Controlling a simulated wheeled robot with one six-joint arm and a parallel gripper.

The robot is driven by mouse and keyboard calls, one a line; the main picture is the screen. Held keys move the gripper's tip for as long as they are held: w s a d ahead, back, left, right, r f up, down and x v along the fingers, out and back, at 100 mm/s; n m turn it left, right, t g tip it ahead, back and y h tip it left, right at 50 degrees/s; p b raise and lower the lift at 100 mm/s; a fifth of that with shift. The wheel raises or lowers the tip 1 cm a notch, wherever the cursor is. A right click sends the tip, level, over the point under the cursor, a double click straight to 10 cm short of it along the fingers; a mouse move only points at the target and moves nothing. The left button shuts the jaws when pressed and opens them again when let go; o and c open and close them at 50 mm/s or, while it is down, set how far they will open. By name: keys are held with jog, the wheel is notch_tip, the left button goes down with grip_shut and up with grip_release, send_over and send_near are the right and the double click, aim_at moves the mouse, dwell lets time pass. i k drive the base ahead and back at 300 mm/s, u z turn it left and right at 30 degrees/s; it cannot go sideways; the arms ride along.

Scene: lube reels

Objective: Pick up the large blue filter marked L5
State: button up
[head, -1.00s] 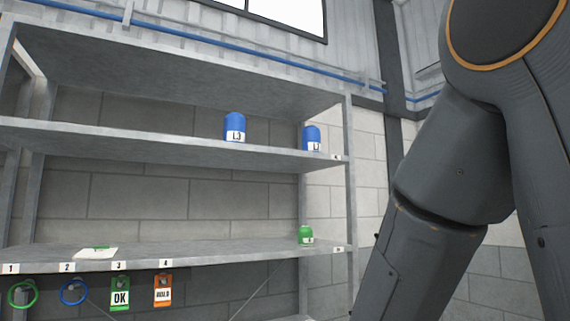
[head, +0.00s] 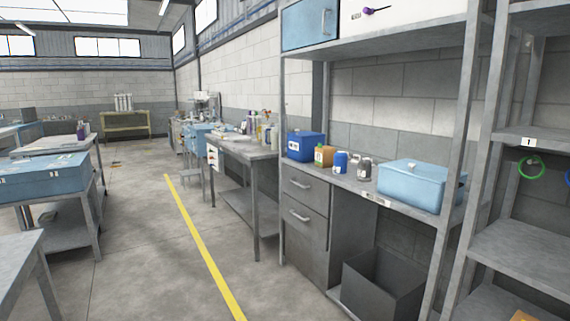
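I cannot make out a large blue filter marked L5 in the head view. A small blue container with a white label (head: 341,162) stands on the shelf of the bench unit at the right; its marking is too small to read. My gripper and arm are out of view.
Beside the small blue container are a dark blue box (head: 306,146), an orange container (head: 324,156), a dark bottle (head: 365,169) and a light blue case (head: 412,184). A grey bin (head: 384,286) sits below. The floor along the yellow line (head: 203,244) is clear.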

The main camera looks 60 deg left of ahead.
aim_at(340, 166)
jog(key=u, duration=2.2)
jog(key=k, duration=0.6)
jog(key=u, duration=0.75)
jog(key=i, duration=2.8)
jog(key=z, duration=0.3)
jog(key=i, duration=1.65)
jog(key=z, duration=1.05)
jog(key=i, duration=0.9)
jog(key=z, duration=1.75)
jog(key=i, duration=0.85)
jog(key=z, duration=0.55)
